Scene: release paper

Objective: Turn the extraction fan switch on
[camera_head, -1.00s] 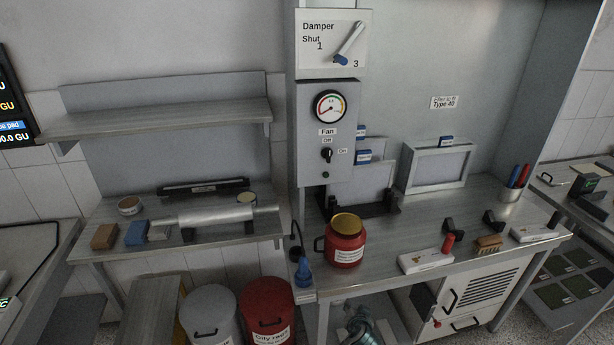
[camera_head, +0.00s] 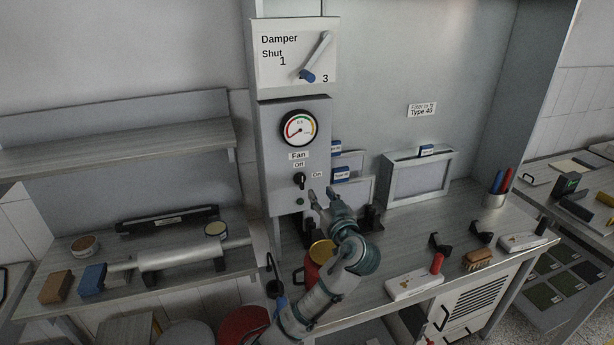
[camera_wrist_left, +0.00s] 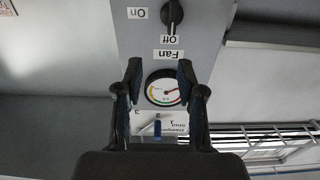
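The fan switch (camera_head: 299,180) is a black knob on the grey control panel (camera_head: 285,230), below the Fan and Off labels and left of the On label. In the left wrist view the panel is upside down; the knob (camera_wrist_left: 172,14) stands vertical, in line with the Off label. My left gripper (camera_head: 322,193) is just right of and below the switch in the head view, apart from it as far as I can tell. Its two fingers (camera_wrist_left: 161,75) are spread and empty in the wrist view, over the gauge. My right gripper is not in view.
A gauge (camera_head: 299,128) and damper lever (camera_head: 318,57) are above the switch; a small dark green lamp (camera_head: 299,201) is below. A red container (camera_head: 312,271) stands under my left arm. Filter frames (camera_head: 418,180) stand on the bench to the right.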

